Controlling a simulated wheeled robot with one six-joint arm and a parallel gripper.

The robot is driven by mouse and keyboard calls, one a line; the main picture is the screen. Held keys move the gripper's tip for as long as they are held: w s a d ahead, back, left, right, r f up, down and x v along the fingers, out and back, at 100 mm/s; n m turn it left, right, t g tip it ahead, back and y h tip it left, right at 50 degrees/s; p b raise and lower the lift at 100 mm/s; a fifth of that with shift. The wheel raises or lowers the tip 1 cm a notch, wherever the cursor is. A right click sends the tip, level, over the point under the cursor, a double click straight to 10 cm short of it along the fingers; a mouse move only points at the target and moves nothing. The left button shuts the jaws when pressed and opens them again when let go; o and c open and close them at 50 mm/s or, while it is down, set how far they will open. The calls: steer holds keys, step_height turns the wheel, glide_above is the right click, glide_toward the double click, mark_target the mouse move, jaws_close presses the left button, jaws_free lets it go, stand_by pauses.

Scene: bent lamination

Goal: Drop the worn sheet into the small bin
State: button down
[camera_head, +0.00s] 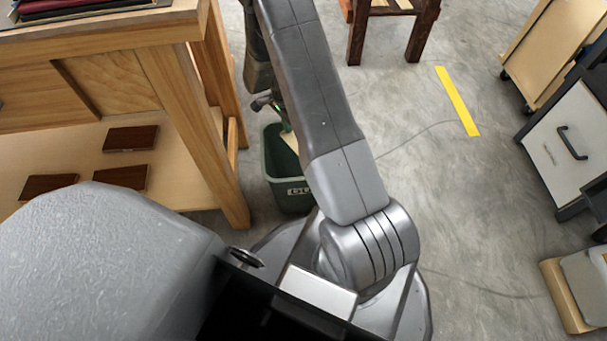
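A small dark green bin (290,195) stands on the floor beside the workbench leg, partly behind my arm. My gripper (280,118) is above the bin's far side, mostly hidden by my arm; its fingers are too small and covered to read. A pale strip (290,142), possibly the worn sheet, shows between my gripper and the bin's opening. I cannot tell whether it is held, touching the bin or lying inside.
A wooden workbench (130,35) with dark blocks (130,138) on its lower shelf stands left. A brown stool (390,12) is behind. A white-fronted cabinet (570,140) stands right. The grey floor between is mostly clear, with a yellow stripe (457,100) and a thin cable.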

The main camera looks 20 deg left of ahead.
steer(key=c, duration=1.6)
jaws_free()
steer(key=shift+r, duration=0.1)
step_height(320, 180, up, 14)
steer(key=p, duration=0.4)
steer(key=shift+w+a, duration=0.2)
steer(key=shift+a, duration=0.15)
steer(key=shift+f, duration=0.2)
